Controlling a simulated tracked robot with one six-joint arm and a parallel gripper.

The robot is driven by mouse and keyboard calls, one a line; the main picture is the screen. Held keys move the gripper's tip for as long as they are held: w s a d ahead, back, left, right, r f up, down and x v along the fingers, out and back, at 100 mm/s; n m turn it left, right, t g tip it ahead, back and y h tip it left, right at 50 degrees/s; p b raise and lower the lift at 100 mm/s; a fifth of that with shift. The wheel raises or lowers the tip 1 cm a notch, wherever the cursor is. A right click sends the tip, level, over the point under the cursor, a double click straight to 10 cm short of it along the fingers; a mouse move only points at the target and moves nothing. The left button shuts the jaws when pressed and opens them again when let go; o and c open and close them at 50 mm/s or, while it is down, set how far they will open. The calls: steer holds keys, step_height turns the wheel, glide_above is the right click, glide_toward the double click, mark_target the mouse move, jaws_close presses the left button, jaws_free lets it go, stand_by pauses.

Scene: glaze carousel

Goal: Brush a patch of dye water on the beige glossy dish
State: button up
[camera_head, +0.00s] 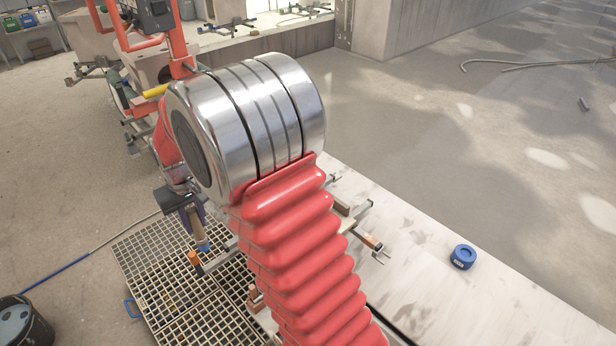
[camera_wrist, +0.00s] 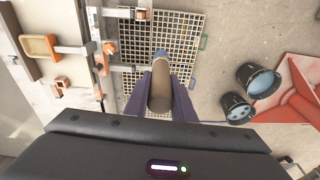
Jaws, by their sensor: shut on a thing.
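My gripper (camera_wrist: 160,102) is shut on a brush (camera_wrist: 160,84) with a brownish handle and a bluish far end, pointing away from the wrist. In the head view my gripper (camera_head: 188,212) and the brush (camera_head: 202,241) hang over the floor grating, left of my red arm. I cannot make out a beige glossy dish for certain. A tan squarish piece (camera_wrist: 38,47) lies at the upper left of the wrist view, well apart from the brush; I cannot tell whether it is the dish. My arm hides part of the bench in the head view.
Two dark buckets (camera_wrist: 236,108) with pale blue contents stand right of the grating (camera_wrist: 160,28). One bucket (camera_head: 24,322) shows at the head view's lower left. Clamps (camera_head: 372,243) line the pale bench (camera_head: 450,305), which carries a blue ring-shaped object (camera_head: 463,257). Open floor lies left.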

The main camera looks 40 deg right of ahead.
steer(key=w+d+f+m+t, duration=0.1)
steer(key=d+f, duration=0.3)
steer(key=d, duration=1)
steer(key=w+d+f+m+t, duration=0.1)
steer(key=d+f+m, duration=0.3)
steer(key=d, duration=1.1)
steer(key=w+d+f+m+t, duration=0.1)
steer(key=w+d+f+m, duration=0.1)
steer(key=d, duration=1.2)
step_height(320, 180, down, 2)
steer(key=shift+d+f+m+h, duration=0.25)
steer(key=shift+m+h, duration=0.15)
steer(key=shift+m, duration=0.3)
step_height(320, 180, down, 7)
steer(key=shift+r, duration=0.15)
steer(key=shift+f, duration=0.4)
steer(key=d, duration=0.6)
